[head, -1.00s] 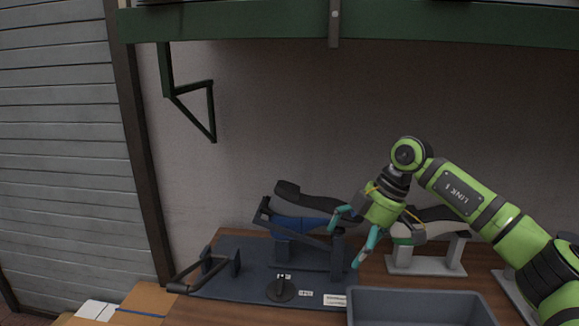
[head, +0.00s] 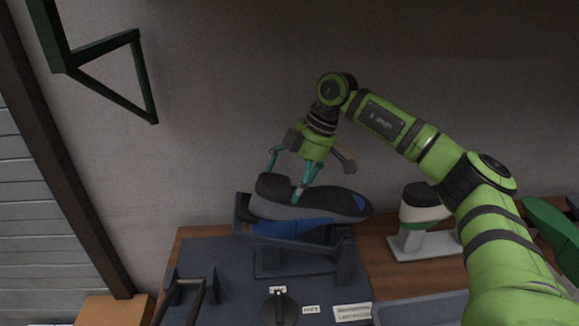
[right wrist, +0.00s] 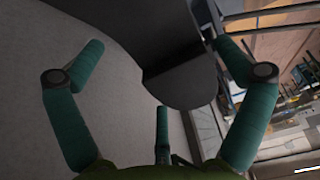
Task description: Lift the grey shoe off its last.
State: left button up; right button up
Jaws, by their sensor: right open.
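The grey shoe (head: 335,203) sits sole up on its blue last (head: 300,229) in the dark stand (head: 290,262). Its dark sole faces up and its grey side faces me. My right gripper (head: 290,176) is open above the left half of the shoe. One teal finger overlaps the sole in the head view, and the others stand apart to its left and right; I cannot tell whether any touches. In the right wrist view the dark shoe (right wrist: 185,80) reaches between the spread teal fingers (right wrist: 160,110). My left gripper is not in view.
A white and green shoe (head: 421,208) stands on a grey support (head: 425,247) to the right. A grey bin (head: 420,310) is at the front right. A dark mat (head: 215,260) holds a knob (head: 279,307) and labels. A wall is close behind.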

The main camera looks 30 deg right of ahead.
jog(key=x, duration=0.2)
jog(key=shift+a+f+p, duration=0.15)
jog(key=shift+f+p, duration=0.2)
jog(key=shift+p, duration=0.05)
jog(key=shift+x, duration=1)
jog(key=shift+w+f, duration=0.2)
jog(key=shift+f, duration=0.1)
jog(key=c, duration=1.2)
jog(key=shift+o, duration=1.4)
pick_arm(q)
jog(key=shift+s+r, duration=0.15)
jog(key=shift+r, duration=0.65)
pick_arm(e)
jog(key=shift+c, duration=1.1)
pick_arm(q)
jog(key=shift+p, duration=0.3)
